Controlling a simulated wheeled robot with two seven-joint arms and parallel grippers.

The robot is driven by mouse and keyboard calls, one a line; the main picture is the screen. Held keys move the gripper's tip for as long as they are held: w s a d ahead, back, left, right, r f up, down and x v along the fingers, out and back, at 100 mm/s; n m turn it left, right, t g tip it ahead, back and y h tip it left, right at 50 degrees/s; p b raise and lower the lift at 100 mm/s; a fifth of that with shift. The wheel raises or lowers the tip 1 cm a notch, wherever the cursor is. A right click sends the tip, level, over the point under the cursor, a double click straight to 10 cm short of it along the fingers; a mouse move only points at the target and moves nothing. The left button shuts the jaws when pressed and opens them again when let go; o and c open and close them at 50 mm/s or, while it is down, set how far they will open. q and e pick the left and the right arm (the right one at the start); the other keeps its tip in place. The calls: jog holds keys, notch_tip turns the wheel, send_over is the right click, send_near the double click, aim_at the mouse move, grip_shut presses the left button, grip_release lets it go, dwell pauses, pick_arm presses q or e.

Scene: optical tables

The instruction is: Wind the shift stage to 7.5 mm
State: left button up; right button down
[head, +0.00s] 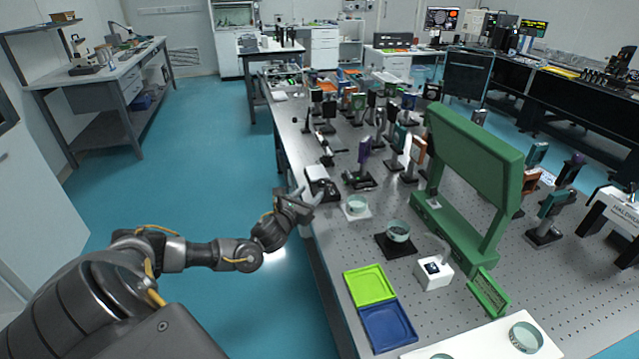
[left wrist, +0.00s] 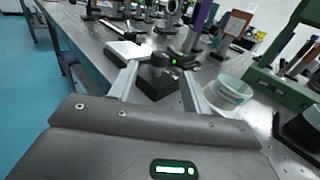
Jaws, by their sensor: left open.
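The shift stage appears to be the small black unit (head: 326,187) near the left edge of the long perforated table. In the left wrist view it has a dark round knob (left wrist: 158,60) and a small green lit readout (left wrist: 174,61), too small to read. A white block (left wrist: 126,50) sits just beside it. My left gripper (head: 308,194) is at the table's left edge, open. In the left wrist view its two fingers (left wrist: 158,76) are spread on either side of the knob, with nothing held. Whether they touch it I cannot tell. My right gripper is not in view.
A glass dish on a white pad (head: 356,207) stands to the right of my left gripper. A tall green frame (head: 470,160) stands farther right. Several optical mounts crowd the table behind. Green (head: 370,285) and blue (head: 388,327) trays lie at the near edge.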

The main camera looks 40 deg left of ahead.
aim_at(319, 184)
pick_arm(q)
jog(key=w, duration=0.3)
jog(key=w+a, duration=0.1)
jog(key=w, duration=0.1)
jog(key=shift+w, duration=0.2)
jog(key=shift+w+f, duration=0.1)
jog(key=shift+w, duration=0.45)
jog(key=c, duration=1)
jog(key=shift+a, duration=0.1)
jog(key=shift+s, duration=0.1)
